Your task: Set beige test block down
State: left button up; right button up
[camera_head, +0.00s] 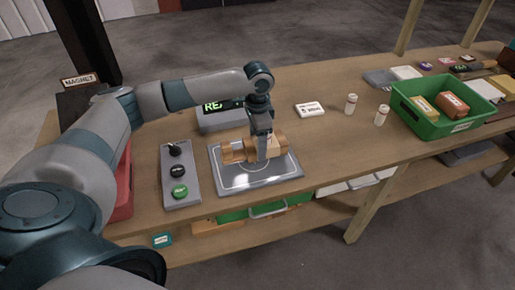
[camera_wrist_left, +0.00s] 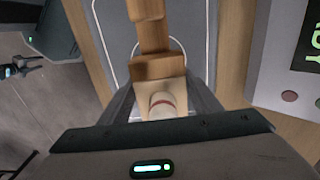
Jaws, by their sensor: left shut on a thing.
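The beige test block (camera_head: 276,147) is between the fingers of my left gripper (camera_head: 264,153), over the grey metal plate (camera_head: 232,183) of the detector. In the left wrist view the beige block (camera_wrist_left: 146,88) sits between the dark fingers, with a pale round piece with a red band on its near end. Browner wooden parts (camera_head: 232,153) extend beyond it to the left, also over the plate. My left gripper is shut on the block. I cannot tell whether its underside touches the plate. My right gripper is not in view.
A panel with a green button (camera_head: 179,191) stands left of the plate. A grey box with a green display (camera_head: 222,120) is behind it. A white card (camera_head: 310,109), two white bottles and a green bin (camera_head: 435,130) are to the right.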

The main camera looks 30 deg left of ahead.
pick_arm(q)
notch_tip(320, 180, down, 2)
jog(key=shift+p, duration=0.35)
jog(key=shift+f, duration=0.4)
jog(key=o, duration=1.2)
jog(key=shift+f, duration=0.1)
